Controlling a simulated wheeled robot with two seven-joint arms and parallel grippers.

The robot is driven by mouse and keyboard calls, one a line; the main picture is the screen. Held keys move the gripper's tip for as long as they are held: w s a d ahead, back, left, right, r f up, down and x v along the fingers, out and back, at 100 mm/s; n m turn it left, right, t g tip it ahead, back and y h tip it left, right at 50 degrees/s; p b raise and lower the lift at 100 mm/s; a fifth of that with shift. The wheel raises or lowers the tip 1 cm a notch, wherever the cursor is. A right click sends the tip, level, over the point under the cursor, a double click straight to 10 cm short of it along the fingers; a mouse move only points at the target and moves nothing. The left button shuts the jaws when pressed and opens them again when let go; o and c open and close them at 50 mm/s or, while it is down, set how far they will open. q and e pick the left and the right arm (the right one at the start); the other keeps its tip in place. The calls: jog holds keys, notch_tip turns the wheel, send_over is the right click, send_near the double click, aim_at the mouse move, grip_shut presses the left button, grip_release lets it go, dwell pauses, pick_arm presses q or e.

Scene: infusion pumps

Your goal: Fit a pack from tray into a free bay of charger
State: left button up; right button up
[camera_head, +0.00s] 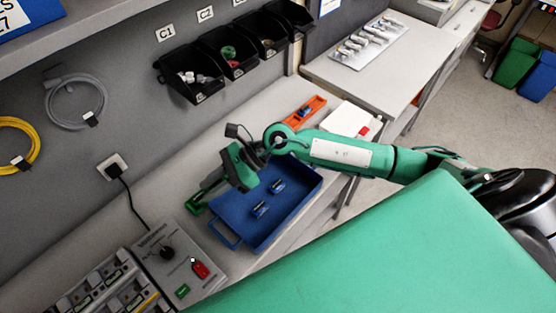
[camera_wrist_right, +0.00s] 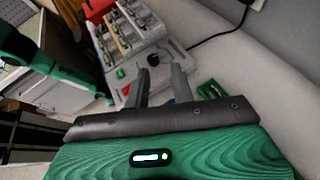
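Two small dark-blue packs, one nearer (camera_head: 260,209) and one farther (camera_head: 278,186), lie apart in the blue tray (camera_head: 297,212). The charger (camera_head: 110,285) is at the lower left, cut off by the frame edge; its bays also show in the right wrist view (camera_wrist_right: 122,35). Some bays hold packs; I cannot tell which are free. My right gripper (camera_head: 205,188) hangs over the tray's back left side. In the wrist view its fingers (camera_wrist_right: 162,72) stand apart with no pack seen between them. My left gripper is not in view.
A control box (camera_head: 172,258) with a black knob and red switch adjoins the charger. A green object (camera_head: 194,206) lies beside the tray. An orange tray (camera_head: 305,112) and a white box (camera_head: 345,118) stand behind my arm. Black bins (camera_head: 190,75) hang on the wall.

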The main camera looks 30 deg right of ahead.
jog(key=w+d+f+n+g+h, duration=0.1)
jog(key=w+d+f+n+h, duration=0.15)
jog(key=d+f+h, duration=0.4)
jog(key=n+h, duration=0.2)
jog(key=h, duration=0.2)
send_over(277, 182)
jog(key=shift+d+f, duration=0.25)
jog(key=shift+f, duration=1)
jog(key=b+x, duration=0.1)
jog(key=x, duration=0.1)
jog(key=b+x, duration=0.2)
jog(key=d+b+x, duration=0.1)
jog(key=b+x, duration=0.1)
jog(key=shift+w+f, duration=0.1)
jog(key=shift+f, duration=0.1)
jog(key=shift+f+b, duration=0.5)
jog(key=shift+b, duration=0.05)
grip_shut()
jog(key=shift+a+p+v, duration=0.25)
jog(key=shift+p+v, duration=0.25)
jog(key=shift+v, duration=0.85)
jog(key=shift+a+p+v, duration=0.3)
jog(key=shift+p+v, duration=0.2)
jog(key=shift+v, duration=0.8)
jog(key=shift+a+p+v, duration=0.25)
jog(key=shift+p+v, duration=0.25)
jog(key=shift+v, duration=0.85)
